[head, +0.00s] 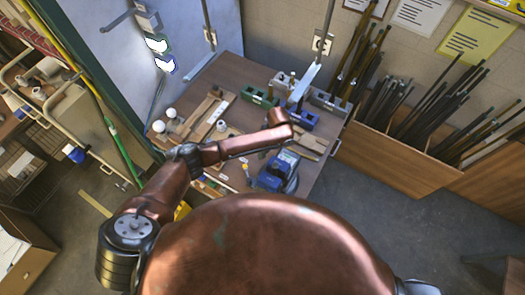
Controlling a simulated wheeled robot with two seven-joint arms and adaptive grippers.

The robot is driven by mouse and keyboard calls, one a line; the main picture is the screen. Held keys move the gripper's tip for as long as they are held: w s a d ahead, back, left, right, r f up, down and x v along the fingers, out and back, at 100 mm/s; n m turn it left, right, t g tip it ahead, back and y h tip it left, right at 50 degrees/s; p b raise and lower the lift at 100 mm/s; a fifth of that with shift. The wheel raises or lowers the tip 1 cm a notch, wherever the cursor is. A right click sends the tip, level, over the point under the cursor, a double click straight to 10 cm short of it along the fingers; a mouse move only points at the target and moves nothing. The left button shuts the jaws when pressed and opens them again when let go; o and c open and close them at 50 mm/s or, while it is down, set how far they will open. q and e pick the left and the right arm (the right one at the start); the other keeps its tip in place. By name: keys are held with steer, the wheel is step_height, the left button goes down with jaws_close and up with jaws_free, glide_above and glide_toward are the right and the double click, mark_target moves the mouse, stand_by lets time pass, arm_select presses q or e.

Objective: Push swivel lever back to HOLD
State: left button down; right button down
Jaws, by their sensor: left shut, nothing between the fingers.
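My left arm reaches in from the left over the brown workbench (232,70), its copper forearm crossing the middle. My left gripper (263,154) is at the far end of that arm, small and mostly hidden under the wrist; it is shut and empty. A blue and grey device (276,174) sits on the near right part of the bench, just below the gripper in the picture. I cannot make out a swivel lever or a HOLD mark at this size. Whether the gripper touches the device cannot be told. My right gripper is not in view.
A green bin (259,96) and a blue bin (303,118) stand along the back. Wooden pieces (208,118) and white bulbs (159,126) lie on the left. Wooden crates (388,148) of dark rods stand to the right. Grey floor is open at right.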

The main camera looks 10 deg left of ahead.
mark_target(247, 174)
arm_select(q)
steer(key=x, duration=0.5)
steer(key=shift+s+a+r+p, duration=0.15)
steer(key=shift+a+p, duration=0.15)
steer(key=shift+a, duration=0.05)
steer(key=a, duration=0.1)
steer(key=s+a+p, duration=0.1)
steer(key=shift+s+a+r, duration=0.1)
steer(key=shift+s+a, duration=0.1)
steer(key=shift+a, duration=0.1)
steer(key=shift+s+a, duration=0.1)
steer(key=shift+a, duration=0.05)
steer(key=shift+a, duration=0.1)
